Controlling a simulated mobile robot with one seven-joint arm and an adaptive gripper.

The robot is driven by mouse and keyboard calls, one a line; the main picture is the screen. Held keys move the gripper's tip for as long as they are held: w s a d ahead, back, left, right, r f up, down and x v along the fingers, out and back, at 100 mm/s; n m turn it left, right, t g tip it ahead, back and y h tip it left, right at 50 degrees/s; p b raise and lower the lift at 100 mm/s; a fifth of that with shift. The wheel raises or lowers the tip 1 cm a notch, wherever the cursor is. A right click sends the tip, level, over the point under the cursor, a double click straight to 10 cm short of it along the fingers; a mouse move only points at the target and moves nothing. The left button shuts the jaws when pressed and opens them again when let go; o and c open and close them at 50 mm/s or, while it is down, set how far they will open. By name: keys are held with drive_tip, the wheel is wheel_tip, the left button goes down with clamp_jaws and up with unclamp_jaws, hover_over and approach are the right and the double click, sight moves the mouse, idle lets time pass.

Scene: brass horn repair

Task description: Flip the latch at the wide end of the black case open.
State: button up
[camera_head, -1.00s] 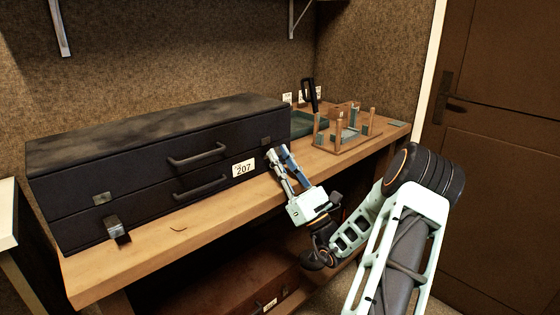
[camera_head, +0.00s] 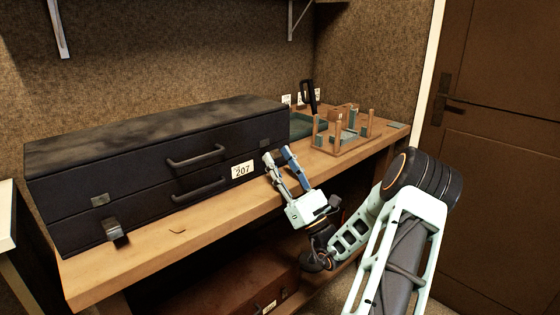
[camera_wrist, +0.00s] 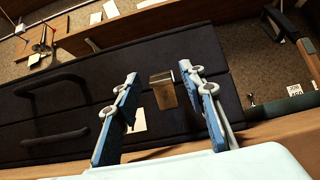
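The long black case (camera_head: 140,165) lies on the wooden bench, with two handles and a white 207 label on its front. Its left latch (camera_head: 115,230) hangs out from the lower half, below a small metal plate. The other latch (camera_wrist: 164,90), near the right end, shows in the wrist view as a brownish flap with a bright metal top. My gripper (camera_head: 276,153) is at the case's right front. In the wrist view its blue-grey fingers (camera_wrist: 165,84) are spread apart on either side of this latch, with nothing held. I cannot tell whether a finger touches the case.
The bench (camera_head: 150,264) has a bare strip along its front edge. A wooden rack with posts (camera_head: 345,138) and a green tray (camera_head: 306,126) stand to the right of the case. A brown case (camera_head: 230,287) lies on the shelf below. A door is at the right.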

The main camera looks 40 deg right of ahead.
drive_tip(key=v, duration=1.2)
drive_tip(key=shift+h, duration=0.3)
